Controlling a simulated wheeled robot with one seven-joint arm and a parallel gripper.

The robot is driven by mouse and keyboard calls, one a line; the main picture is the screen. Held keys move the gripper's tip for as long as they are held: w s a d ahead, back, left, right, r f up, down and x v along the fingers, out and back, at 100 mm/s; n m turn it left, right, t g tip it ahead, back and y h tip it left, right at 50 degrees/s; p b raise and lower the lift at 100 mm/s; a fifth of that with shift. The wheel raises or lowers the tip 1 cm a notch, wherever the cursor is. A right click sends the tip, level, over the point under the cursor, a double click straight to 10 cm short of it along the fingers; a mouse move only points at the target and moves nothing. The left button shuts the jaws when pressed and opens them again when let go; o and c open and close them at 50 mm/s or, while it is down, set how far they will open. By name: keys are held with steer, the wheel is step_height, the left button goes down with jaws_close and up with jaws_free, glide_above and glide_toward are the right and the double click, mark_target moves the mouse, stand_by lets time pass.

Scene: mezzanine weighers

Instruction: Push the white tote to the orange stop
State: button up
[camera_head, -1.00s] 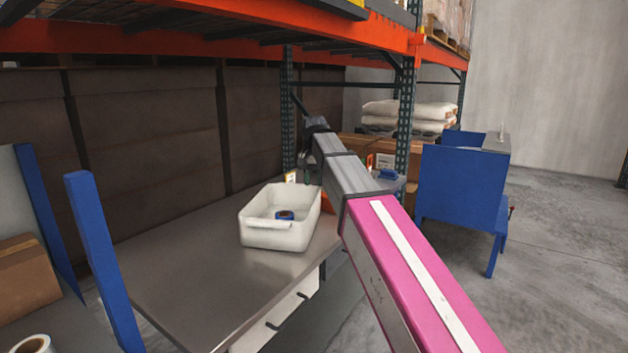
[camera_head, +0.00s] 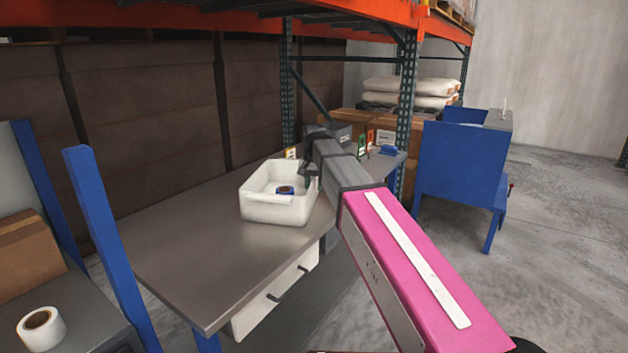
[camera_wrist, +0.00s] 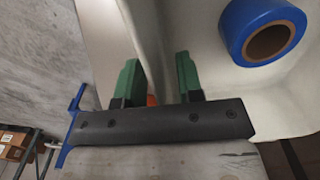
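The white tote (camera_head: 275,212) stands upright on the grey worktable, with a blue tape roll (camera_head: 285,190) inside. The tape roll also shows large in the wrist view (camera_wrist: 262,32), with the pale tote wall (camera_wrist: 225,98) around it. My gripper (camera_head: 309,174) is at the tote's right end, close to its rim. In the wrist view my gripper's green fingers (camera_wrist: 159,80) are apart; I cannot tell whether they touch the tote. A small orange patch (camera_wrist: 152,100) shows between them. I cannot tell if it is the orange stop. My arm hides the table right of the tote.
The worktable (camera_head: 190,250) is bare left of the tote. Blue posts (camera_head: 105,230) and a side bench with a carton (camera_head: 27,250) and a white roll (camera_head: 40,328) are at left. Rack uprights (camera_head: 408,100) and a blue stand (camera_head: 460,165) are at right.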

jaws_close()
steer(key=shift+s+d, duration=0.15)
steer(key=shift+d, duration=2.4)
steer(key=shift+w, duration=1.65)
